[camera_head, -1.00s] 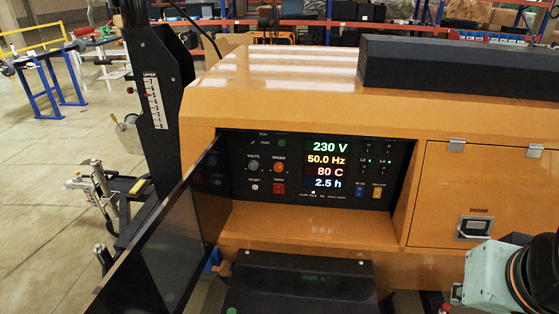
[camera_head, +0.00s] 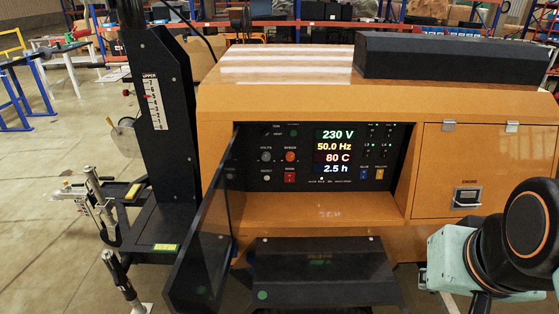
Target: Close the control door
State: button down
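The control door (camera_head: 207,240) is a dark, glossy panel hinged at the left side of the control recess in the orange light tower body (camera_head: 270,105). It stands open, swung out toward me and to the left. The control panel (camera_head: 280,160) behind it is exposed, with lit readouts and knobs. Part of my arm, pale teal and black, shows at the lower right, in front of the engine door. My gripper's fingers are not in view. No contact between my arm and the control door shows.
The shut engine door (camera_head: 485,165) with its latch (camera_head: 467,197) is right of the recess. A dark box-like step (camera_head: 320,260) juts out below the recess. A black mast post (camera_head: 160,110) and a jack (camera_head: 100,200) stand at the left. Open floor lies further left.

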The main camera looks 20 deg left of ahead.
aim_at(196, 283)
jog(key=k+j, duration=0.1)
jog(key=j, duration=0.3)
jog(key=k+j, duration=0.1)
jog(key=j, duration=0.25)
jog(key=i+j, duration=0.1)
jog(key=j, duration=0.7)
jog(key=i+j, duration=0.15)
jog(key=j, duration=0.2)
jog(key=i+j, duration=0.15)
jog(key=j, duration=0.2)
jog(key=k+j, duration=0.3)
